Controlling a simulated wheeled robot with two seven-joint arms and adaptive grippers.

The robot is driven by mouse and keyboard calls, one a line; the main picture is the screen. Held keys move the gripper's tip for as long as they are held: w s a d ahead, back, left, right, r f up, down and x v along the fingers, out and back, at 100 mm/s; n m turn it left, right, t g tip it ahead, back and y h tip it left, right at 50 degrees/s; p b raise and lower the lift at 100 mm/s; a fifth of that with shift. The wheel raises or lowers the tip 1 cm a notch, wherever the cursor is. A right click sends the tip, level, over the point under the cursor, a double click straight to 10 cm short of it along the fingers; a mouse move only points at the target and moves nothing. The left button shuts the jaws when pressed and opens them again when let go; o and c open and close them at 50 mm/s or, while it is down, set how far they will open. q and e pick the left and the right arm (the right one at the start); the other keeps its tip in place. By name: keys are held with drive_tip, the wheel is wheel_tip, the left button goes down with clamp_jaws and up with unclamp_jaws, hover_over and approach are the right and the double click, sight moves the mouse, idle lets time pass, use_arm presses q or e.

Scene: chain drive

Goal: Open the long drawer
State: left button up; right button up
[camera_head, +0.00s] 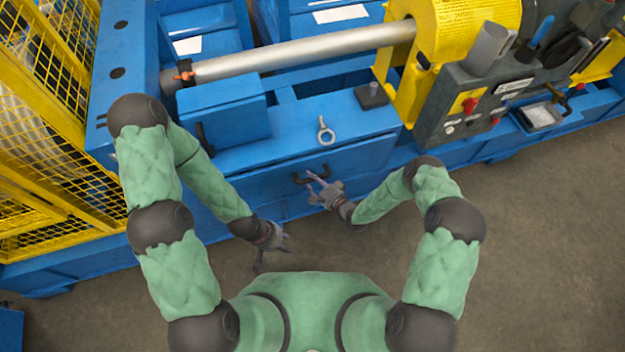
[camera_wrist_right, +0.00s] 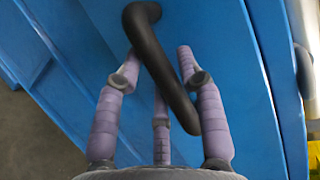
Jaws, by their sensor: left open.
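The long drawer (camera_head: 255,192) is a blue front panel below the machine's bench top, and it looks closed. Its dark curved handle (camera_head: 299,180) is near the middle of the panel. My right gripper (camera_head: 317,183) is at the handle. In the right wrist view the handle (camera_wrist_right: 152,45) crosses diagonally between the spread purple fingers of my right gripper (camera_wrist_right: 160,62). The fingers are open, and contact cannot be told. My left gripper (camera_head: 284,246) is open and empty, low and left of the handle, over the floor.
A blue box (camera_head: 222,110) with a dark handle stands left on the bench. A metal eyebolt (camera_head: 326,131) lies above the drawer. A long metal bar (camera_head: 300,48) runs behind. A grey control panel (camera_head: 480,95) is at right. The floor (camera_head: 540,230) in front is clear.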

clamp_jaws()
drive_tip(key=s+d, duration=0.4)
drive_tip(key=s, duration=0.7)
drive_tip(key=shift+s, duration=0.3)
drive_tip(key=o, duration=0.6)
unclamp_jaws()
drive_tip(key=shift+a, duration=0.1)
drive_tip(key=shift+o, duration=0.2)
drive_tip(key=v, duration=1.2)
